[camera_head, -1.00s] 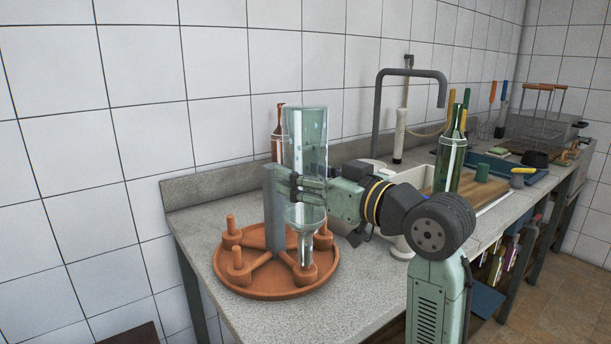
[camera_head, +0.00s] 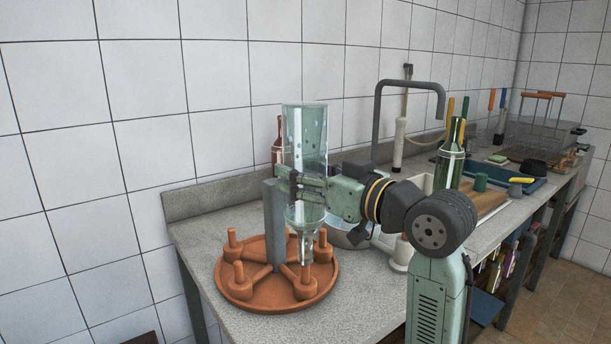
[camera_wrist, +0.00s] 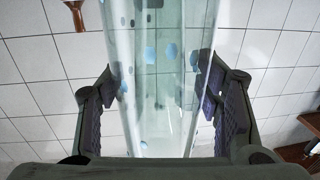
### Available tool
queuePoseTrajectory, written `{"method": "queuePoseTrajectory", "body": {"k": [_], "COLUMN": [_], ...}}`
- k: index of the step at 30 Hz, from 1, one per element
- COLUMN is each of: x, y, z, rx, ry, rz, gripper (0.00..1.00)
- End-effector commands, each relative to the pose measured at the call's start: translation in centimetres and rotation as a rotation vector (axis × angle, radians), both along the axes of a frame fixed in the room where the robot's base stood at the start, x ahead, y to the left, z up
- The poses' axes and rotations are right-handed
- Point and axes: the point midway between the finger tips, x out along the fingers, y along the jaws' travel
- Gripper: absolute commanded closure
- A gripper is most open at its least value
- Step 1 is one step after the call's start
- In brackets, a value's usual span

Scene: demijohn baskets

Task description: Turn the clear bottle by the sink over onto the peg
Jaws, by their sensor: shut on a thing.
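The clear bottle (camera_head: 305,140) is upside down and about upright, with its neck pointing down over the front right peg (camera_head: 306,283) of the round terracotta peg rack (camera_head: 250,303). Its mouth is near the top of that peg; I cannot tell whether the tip is inside. My gripper (camera_head: 300,188) is shut on the bottle's body from the right, just above the shoulder. In the wrist view the bottle (camera_wrist: 160,70) stands between the dark finger pads (camera_wrist: 160,108). Its neck and the peg are out of that view.
A grey upright post (camera_head: 274,220) rises from the rack, close beside the bottle. A brown bottle (camera_head: 277,150) stands behind. A grey faucet (camera_head: 410,86) and a green bottle (camera_head: 450,160) are to the right. The front counter (camera_head: 345,300) is clear.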

Motion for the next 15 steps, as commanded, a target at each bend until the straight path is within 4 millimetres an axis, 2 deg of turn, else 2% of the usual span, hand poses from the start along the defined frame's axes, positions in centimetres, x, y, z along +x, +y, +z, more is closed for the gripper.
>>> {"method": "queuePoseTrajectory", "body": {"k": [1, 15], "x": [0.0, 0.0], "y": [0.0, 0.0], "z": [0.6, 2.9], "rx": [0.001, 0.001], "ry": [-0.003, -0.002], "rz": [0.0, 0.0], "gripper": [0.86, 0.86]}}
